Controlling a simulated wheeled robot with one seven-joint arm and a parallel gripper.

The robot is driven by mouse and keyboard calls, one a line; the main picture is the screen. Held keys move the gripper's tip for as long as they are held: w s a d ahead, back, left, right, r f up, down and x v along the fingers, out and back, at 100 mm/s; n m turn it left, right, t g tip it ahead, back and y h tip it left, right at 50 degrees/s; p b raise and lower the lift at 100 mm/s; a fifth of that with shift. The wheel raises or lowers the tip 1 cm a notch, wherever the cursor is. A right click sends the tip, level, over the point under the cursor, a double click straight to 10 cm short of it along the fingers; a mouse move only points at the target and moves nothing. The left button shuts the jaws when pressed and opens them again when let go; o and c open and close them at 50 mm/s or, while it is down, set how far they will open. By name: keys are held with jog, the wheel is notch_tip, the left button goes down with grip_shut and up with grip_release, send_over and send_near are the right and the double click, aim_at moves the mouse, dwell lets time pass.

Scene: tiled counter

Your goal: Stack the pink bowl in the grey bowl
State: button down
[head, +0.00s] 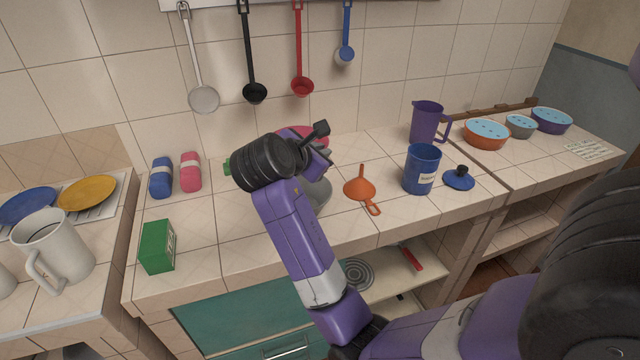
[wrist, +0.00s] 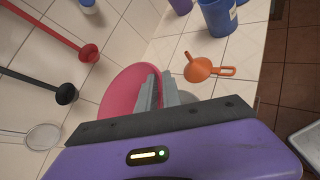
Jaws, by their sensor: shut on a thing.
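The pink bowl (wrist: 122,92) is at the jaws of my gripper (wrist: 159,86) in the wrist view. My gripper is shut on its rim. In the head view only part of the pink bowl (head: 306,134) shows behind my wrist. The grey bowl (head: 319,193) stands on the counter, mostly covered by my arm. A small strip of it shows to the right of the fingers in the wrist view (wrist: 187,97). The pink bowl is above and behind the grey bowl in the head picture. The gap between them is hidden.
An orange funnel (head: 361,187), a blue canister (head: 420,169) and its lid (head: 459,179) stand right of the bowls. A purple jug (head: 426,122) is behind. A green box (head: 158,246) is left. Ladles (head: 301,86) hang on the wall.

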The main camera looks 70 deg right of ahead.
jog(key=shift+f, duration=4.35)
jog(key=shift+f, duration=0.25)
jog(key=shift+f, duration=0.35)
jog(key=c, duration=1.5)
grip_release()
jog(key=shift+r, duration=0.1)
